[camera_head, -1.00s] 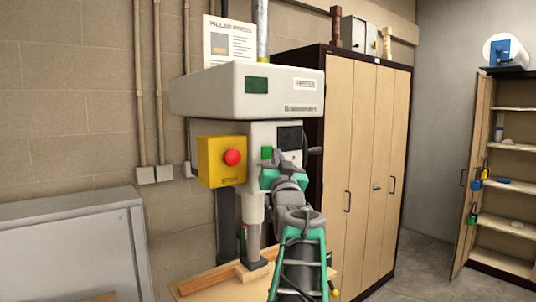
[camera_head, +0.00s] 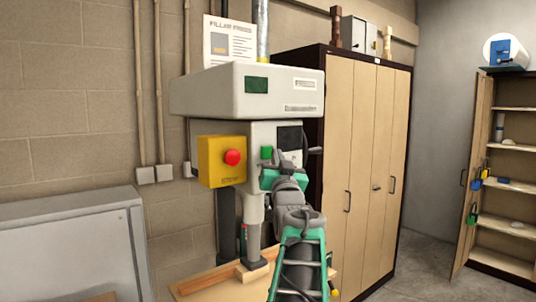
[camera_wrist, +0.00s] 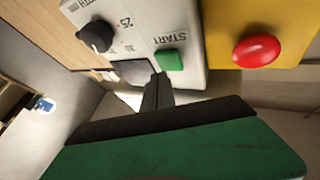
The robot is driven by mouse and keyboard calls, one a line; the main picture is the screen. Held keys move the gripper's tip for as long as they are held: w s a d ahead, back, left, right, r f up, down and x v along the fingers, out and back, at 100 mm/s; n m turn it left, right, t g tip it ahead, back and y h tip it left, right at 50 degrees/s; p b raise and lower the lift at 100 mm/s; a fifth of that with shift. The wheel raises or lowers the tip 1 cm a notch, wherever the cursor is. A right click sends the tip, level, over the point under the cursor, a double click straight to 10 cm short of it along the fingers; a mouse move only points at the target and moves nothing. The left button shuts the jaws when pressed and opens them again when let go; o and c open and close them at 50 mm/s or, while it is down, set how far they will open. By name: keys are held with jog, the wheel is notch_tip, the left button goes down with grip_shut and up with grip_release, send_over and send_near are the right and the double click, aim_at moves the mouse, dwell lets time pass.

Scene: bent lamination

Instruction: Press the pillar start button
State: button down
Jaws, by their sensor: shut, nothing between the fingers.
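The green start button (camera_head: 266,152) sits on the front of the grey pillar press (camera_head: 205,95), right of the yellow box with a red stop button (camera_head: 232,157). In the wrist view the green button (camera_wrist: 169,60) lies below the printed START label on the pale panel. My gripper (camera_wrist: 157,88) is shut and empty. Its tips show just below the green button in the wrist view, close to the panel. I cannot tell whether they touch it. In the head view my gripper (camera_head: 275,158) is at the press front, overlapping the panel's lower part.
A black knob (camera_wrist: 97,36) is on the same panel, left of the button in the wrist view. A tall wooden cabinet (camera_head: 350,150) stands right of the press. A grey metal cabinet (camera_head: 70,225) is at the lower left. A wooden piece (camera_head: 215,280) lies on the press table.

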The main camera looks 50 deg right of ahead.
jog(key=shift+w, duration=0.1)
jog(key=shift+w+d+b, duration=0.1)
jog(key=shift+w+b, duration=0.2)
jog(key=shift+w, duration=0.5)
dwell(0.7)
jog(key=shift+s+d, duration=0.1)
jog(key=shift+s+a+b, duration=0.2)
jog(key=shift+s+b, duration=0.6)
jog(key=shift+b, duration=0.2)
jog(key=shift+s, duration=0.1)
